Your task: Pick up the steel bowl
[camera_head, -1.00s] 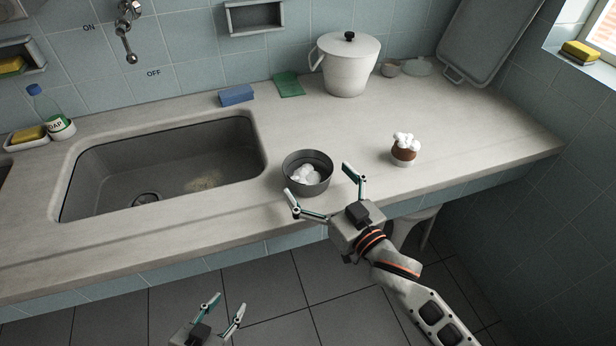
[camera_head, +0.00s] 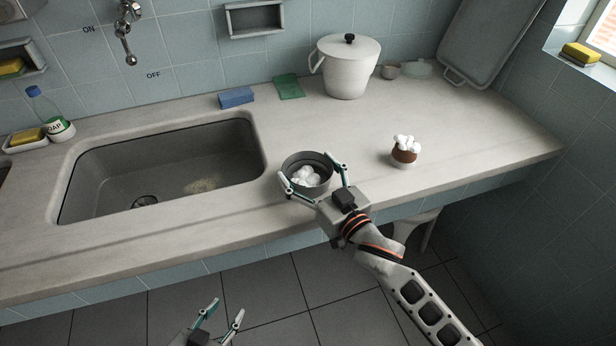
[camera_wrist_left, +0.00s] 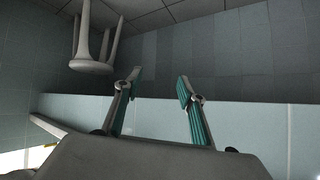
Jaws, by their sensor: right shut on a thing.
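The steel bowl (camera_head: 296,160) is a dark grey round bowl with several white round items (camera_head: 307,177) in it. It stands on the counter just right of the sink. My right gripper (camera_head: 312,178) reaches it from the front right, one finger at the bowl's left front and one at its right side, shut on the bowl. The bowl looks upright, and I cannot tell any gap under it. My left gripper (camera_head: 221,315) is open and empty, low over the floor in front of the counter; its spread fingers also show in the left wrist view (camera_wrist_left: 158,88).
The sink (camera_head: 165,170) lies left of the bowl. A brown cup with white items (camera_head: 405,152) stands to the right. A white lidded pot (camera_head: 347,75), blue sponge (camera_head: 236,97) and green cloth (camera_head: 289,87) are behind. Counter right of the bowl is mostly clear.

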